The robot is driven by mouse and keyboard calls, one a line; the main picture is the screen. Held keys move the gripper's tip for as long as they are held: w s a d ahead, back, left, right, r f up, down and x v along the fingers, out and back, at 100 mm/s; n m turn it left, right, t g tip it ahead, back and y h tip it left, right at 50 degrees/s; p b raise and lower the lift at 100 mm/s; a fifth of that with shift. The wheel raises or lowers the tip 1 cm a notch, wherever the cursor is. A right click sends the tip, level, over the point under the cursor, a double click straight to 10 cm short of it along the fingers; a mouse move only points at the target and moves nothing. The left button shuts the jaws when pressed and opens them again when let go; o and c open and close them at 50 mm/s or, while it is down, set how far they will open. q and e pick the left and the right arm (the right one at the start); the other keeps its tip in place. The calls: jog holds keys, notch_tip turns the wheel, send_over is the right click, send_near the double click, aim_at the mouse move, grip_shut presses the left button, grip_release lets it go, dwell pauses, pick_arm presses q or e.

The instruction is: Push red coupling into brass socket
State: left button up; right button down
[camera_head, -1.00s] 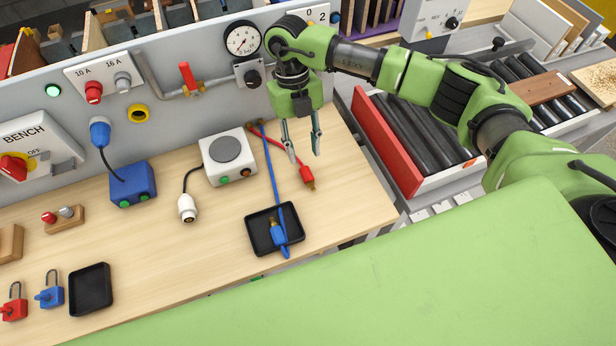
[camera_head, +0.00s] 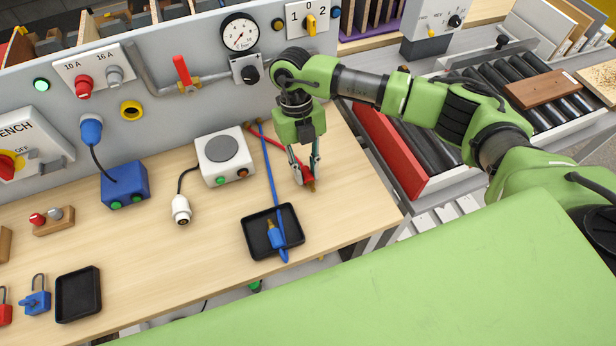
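The red coupling (camera_head: 307,181) has a brass tip and lies on the wooden bench, at the end of a red hose (camera_head: 262,138). My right gripper (camera_head: 307,182) points down at it, with one finger on each side. The fingers look close to the coupling, but I cannot tell whether they grip it. I cannot identify the brass socket for certain. A yellow ring with a dark centre (camera_head: 131,110) is on the grey wall panel, and small brass fittings (camera_head: 255,123) sit where the hoses start. My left gripper is not in view.
A black tray (camera_head: 251,221) holding a blue coupling (camera_head: 274,237) is close by at the front. A white box with a round grey top (camera_head: 224,158) stands left of the gripper. The gauge (camera_head: 240,34) and red-handled valve (camera_head: 182,70) project from the panel.

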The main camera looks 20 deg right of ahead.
aim_at(306, 172)
jog(key=shift+r, duration=0.1)
jog(key=shift+r+p, duration=1.95)
jog(key=shift+r, duration=1)
